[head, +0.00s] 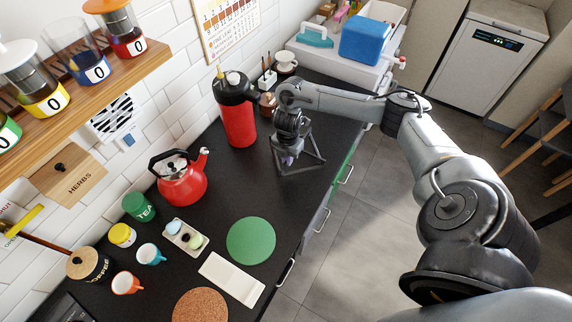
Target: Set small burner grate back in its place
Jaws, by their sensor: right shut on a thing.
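The small burner grate (314,149) is a dark open metal frame at the far part of the black counter, right of the red flask. My right gripper (290,158) points down and is shut on the grate, near its middle. The dark grate against the dark counter makes it hard to tell whether it touches the counter or hangs just above. My left gripper is not in view. I cannot make out the hob or the grate's place on it.
The red flask (239,118) stands close left of the grate. A red kettle (181,181), green round mat (251,241), white tray (231,280), cork mat (200,306), cups and jars occupy the nearer counter. Bare counter lies between the grate and green mat.

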